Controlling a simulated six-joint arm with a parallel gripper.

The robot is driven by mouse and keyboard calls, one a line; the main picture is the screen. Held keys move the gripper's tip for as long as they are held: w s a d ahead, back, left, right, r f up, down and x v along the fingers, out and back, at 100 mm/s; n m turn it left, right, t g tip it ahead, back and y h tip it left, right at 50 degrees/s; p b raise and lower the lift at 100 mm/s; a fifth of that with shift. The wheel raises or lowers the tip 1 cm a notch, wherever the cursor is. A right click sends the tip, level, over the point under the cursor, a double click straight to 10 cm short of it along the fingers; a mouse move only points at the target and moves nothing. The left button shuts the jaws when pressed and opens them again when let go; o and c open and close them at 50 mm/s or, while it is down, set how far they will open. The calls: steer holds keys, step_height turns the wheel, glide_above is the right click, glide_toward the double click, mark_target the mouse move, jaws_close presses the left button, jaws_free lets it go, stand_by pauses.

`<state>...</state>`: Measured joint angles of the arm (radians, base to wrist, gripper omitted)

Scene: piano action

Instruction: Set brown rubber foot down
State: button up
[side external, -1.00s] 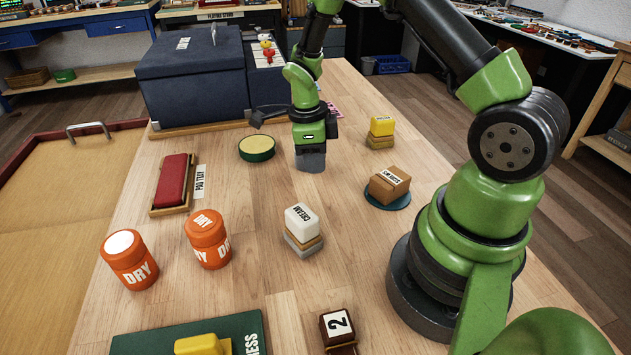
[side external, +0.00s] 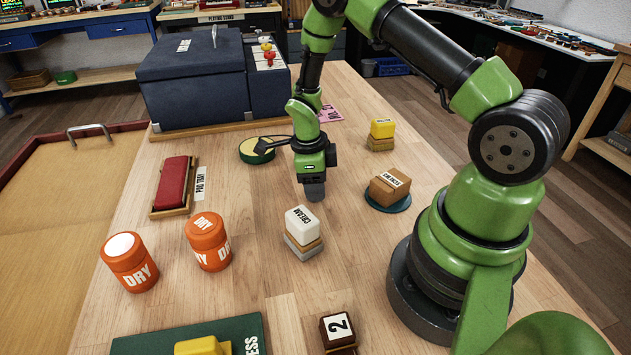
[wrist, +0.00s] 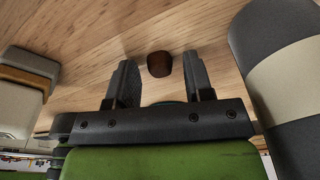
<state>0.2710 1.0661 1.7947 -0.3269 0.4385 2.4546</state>
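The brown rubber foot (wrist: 159,64) is a small dark brown round piece in the wrist view. It appears between and just past the two fingertips, with a gap on both sides, over the wooden table. I cannot tell whether it rests on the wood. My gripper (wrist: 158,75) has its fingers apart there. In the side view my gripper (side external: 314,190) points down, low over the table, behind the cream-labelled block (side external: 303,223). The foot is hidden in that view.
A brown block on a teal disc (side external: 388,203) stands to the right, with a yellow-topped block (side external: 382,128) behind it. A round green-rimmed pad (side external: 257,149) lies to the left. Orange jars (side external: 208,241) stand front left.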

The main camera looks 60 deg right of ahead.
steer(key=a+r+n+t, duration=0.1)
steer(key=a+r+n, duration=0.15)
steer(key=r, duration=0.75)
steer(key=a+r+n+t, duration=0.1)
steer(key=r+n, duration=0.2)
steer(key=r, duration=0.7)
steer(key=s+a+r+n+t+y, duration=0.1)
steer(key=s+a+r+n+t, duration=0.1)
steer(key=n, duration=0.5)
steer(key=s+a+r+n+t, duration=0.2)
steer(key=s+a+r+n, duration=0.1)
steer(key=s+r+n, duration=0.2)
steer(key=s+a+r+n+t+y, duration=0.1)
steer(key=s+a+r+n+t, duration=0.1)
steer(key=s+n, duration=0.5)
step_height(320, 180, up, 2)
steer(key=shift+s+a+n+y, duration=0.2)
steer(key=shift+a+n+y, duration=0.1)
steer(key=shift+a+n, duration=0.55)
